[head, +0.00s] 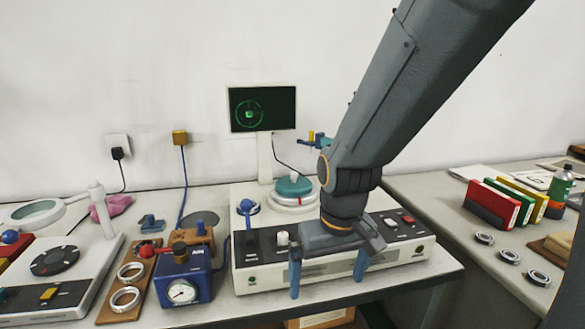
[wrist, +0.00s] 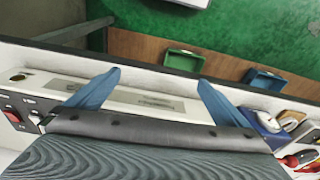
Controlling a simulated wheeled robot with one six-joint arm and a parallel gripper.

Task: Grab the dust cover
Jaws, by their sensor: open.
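My gripper (head: 328,270) is open and empty, pointing down at the front edge of that machine, nearer the camera and to the right of the cap. The cap's right side is close to my arm in the picture. In the wrist view my gripper's blue fingers (wrist: 158,80) are spread wide with nothing between them; the cap does not show there.
A blue gauge box (head: 183,283) and a wooden board with rings (head: 122,300) stand left of the machine. A monitor (head: 262,108) rises behind it. The right bench holds several loose rings (head: 509,256) and colored binders (head: 490,205). The wrist view shows a green tray (wrist: 183,60) below.

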